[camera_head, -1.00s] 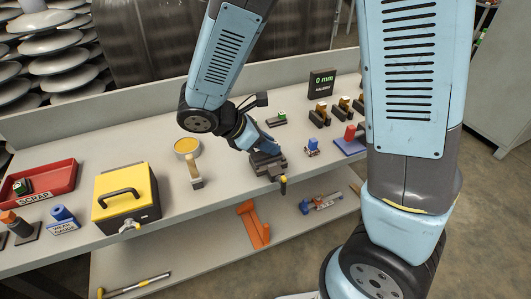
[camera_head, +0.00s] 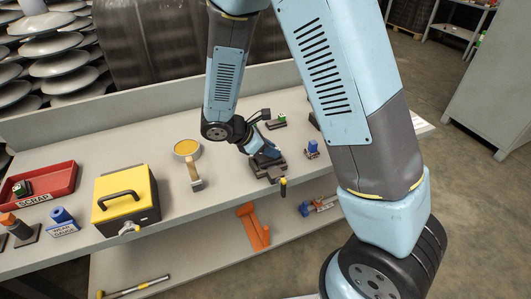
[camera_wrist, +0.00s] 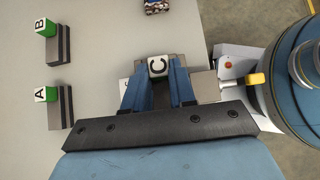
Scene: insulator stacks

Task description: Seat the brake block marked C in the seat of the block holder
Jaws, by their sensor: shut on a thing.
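In the head view my gripper (camera_head: 266,152) is low over the dark block holder (camera_head: 268,170) at the bench's front edge. I cannot tell whether the block touches the seat.
Blocks marked A (camera_wrist: 57,105) and B (camera_wrist: 58,45) stand to the left in the wrist view. A hammer-like tool (camera_head: 194,178), yellow tin (camera_head: 187,148), yellow box (camera_head: 125,198) and red scrap tray (camera_head: 55,182) are left on the bench. A blue-topped item (camera_head: 312,148) stands right of the holder.

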